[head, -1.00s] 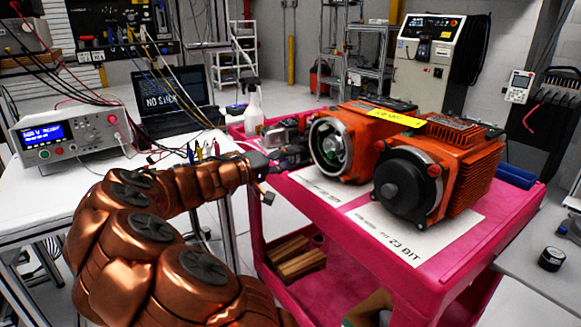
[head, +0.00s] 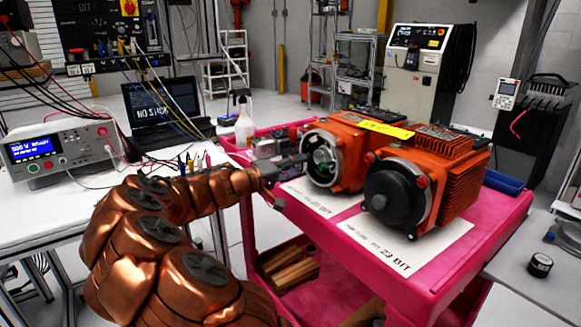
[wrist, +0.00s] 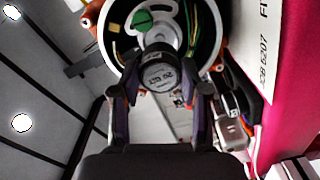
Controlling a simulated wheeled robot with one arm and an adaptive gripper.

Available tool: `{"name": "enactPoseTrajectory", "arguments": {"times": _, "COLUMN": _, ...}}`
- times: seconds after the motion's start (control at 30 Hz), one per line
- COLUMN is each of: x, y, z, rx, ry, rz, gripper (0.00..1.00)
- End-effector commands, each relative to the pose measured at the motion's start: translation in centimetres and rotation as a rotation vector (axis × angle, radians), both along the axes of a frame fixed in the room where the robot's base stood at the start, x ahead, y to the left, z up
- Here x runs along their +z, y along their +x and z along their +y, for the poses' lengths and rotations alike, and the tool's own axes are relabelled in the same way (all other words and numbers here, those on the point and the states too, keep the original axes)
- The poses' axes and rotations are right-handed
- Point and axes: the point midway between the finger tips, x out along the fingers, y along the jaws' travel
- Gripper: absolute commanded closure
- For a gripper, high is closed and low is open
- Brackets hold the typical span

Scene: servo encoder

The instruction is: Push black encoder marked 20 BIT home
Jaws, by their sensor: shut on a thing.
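My gripper (wrist: 161,92) is shut on the small black encoder (wrist: 160,76), one finger on each side. The encoder's pale printed face shows upside down in the wrist view; its marking looks like 20 BIT. The encoder overlaps the lower part of the open round end of an orange motor (wrist: 205,28), with a green part and wires inside. I cannot tell how deep it sits. In the head view my gripper (head: 287,168) is at the left of the open orange motor (head: 346,140); the encoder is too small and dark to make out there.
A second orange motor (head: 440,185) with a black end cap stands at the right on the pink cart (head: 478,225). A white sheet marked 23 BIT (head: 405,258) lies before it. A spray bottle (head: 244,122) and a meter (head: 62,150) are at the left.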

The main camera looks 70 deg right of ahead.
Motion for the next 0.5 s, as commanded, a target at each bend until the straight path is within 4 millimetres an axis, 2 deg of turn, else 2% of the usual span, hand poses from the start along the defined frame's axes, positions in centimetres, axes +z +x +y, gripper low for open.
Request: {"name": "enactPoseTrajectory", "arguments": {"times": 0.5, "x": 0.0, "y": -1.2, "z": -2.1, "rx": 0.001, "ry": -0.001, "rz": -0.002, "gripper": 1.00}}
